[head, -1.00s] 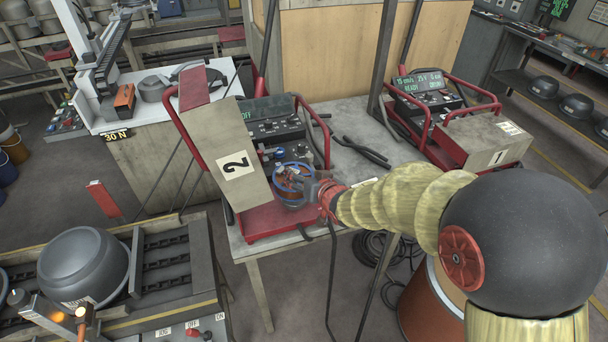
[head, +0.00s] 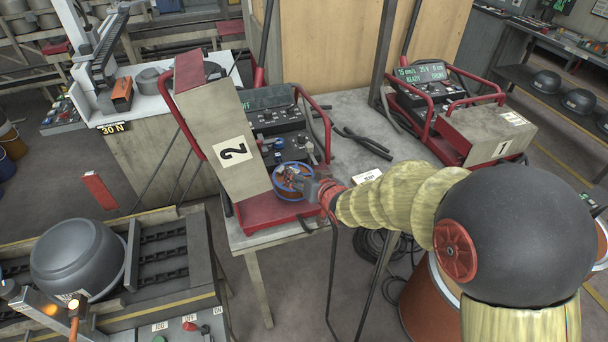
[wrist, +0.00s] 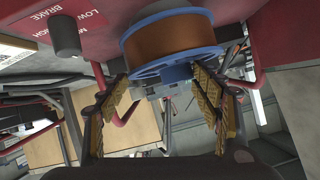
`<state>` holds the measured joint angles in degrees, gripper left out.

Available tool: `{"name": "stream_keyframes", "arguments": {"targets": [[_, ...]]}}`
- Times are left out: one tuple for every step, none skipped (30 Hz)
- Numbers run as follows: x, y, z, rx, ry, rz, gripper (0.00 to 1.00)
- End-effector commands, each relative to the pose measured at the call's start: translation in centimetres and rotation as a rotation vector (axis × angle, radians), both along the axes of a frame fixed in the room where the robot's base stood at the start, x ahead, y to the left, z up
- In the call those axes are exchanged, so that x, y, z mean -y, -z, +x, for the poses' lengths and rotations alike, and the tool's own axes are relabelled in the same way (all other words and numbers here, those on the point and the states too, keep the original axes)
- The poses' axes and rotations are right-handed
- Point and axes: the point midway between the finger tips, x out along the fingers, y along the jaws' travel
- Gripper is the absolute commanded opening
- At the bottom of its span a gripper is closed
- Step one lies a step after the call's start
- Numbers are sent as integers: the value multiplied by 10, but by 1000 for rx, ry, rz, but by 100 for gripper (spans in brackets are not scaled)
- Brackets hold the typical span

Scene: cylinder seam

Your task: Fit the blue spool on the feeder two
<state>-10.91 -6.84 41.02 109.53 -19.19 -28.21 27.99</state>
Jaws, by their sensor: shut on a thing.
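The blue spool (head: 293,181) has blue flanges and copper-coloured wire. It is at the open bay of feeder two, above the red base (head: 268,212). My gripper (head: 316,189) reaches in from the right and is shut on the spool. In the wrist view the spool (wrist: 172,42) fills the top middle, with the gripper's yellow-padded fingers (wrist: 168,98) at either side of its near flange. The spool is close to a red panel (wrist: 90,22) marked LOW BRAKE. I cannot see the spindle or whether the spool is on it. Feeder two's cover (head: 225,118), marked 2, stands open.
Feeder one (head: 487,133) stands on the same table to the right, its cover down. A conveyor with a dark vessel (head: 78,258) is at lower left.

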Motion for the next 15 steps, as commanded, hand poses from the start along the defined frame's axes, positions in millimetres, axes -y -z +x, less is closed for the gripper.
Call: {"name": "stream_keyframes", "arguments": {"targets": [[-1,-4,2,10,0,4,4],[-1,-4,2,11,0,4,4],[-1,-4,2,11,0,4,4],[-1,-4,2,11,0,4,4],[-1,-4,2,11,0,4,4],[-1,-4,2,11,0,4,4],[-1,-4,2,11,0,4,4],[-1,-4,2,11,0,4,4],[-1,-4,2,10,0,4,4],[-1,-4,2,10,0,4,4],[-1,-4,2,10,-1,3,65],[-1,-4,2,10,0,4,68],[-1,-4,2,10,0,4,69],[-1,-4,2,9,0,4,71],[0,-3,2,8,0,3,73]]}}
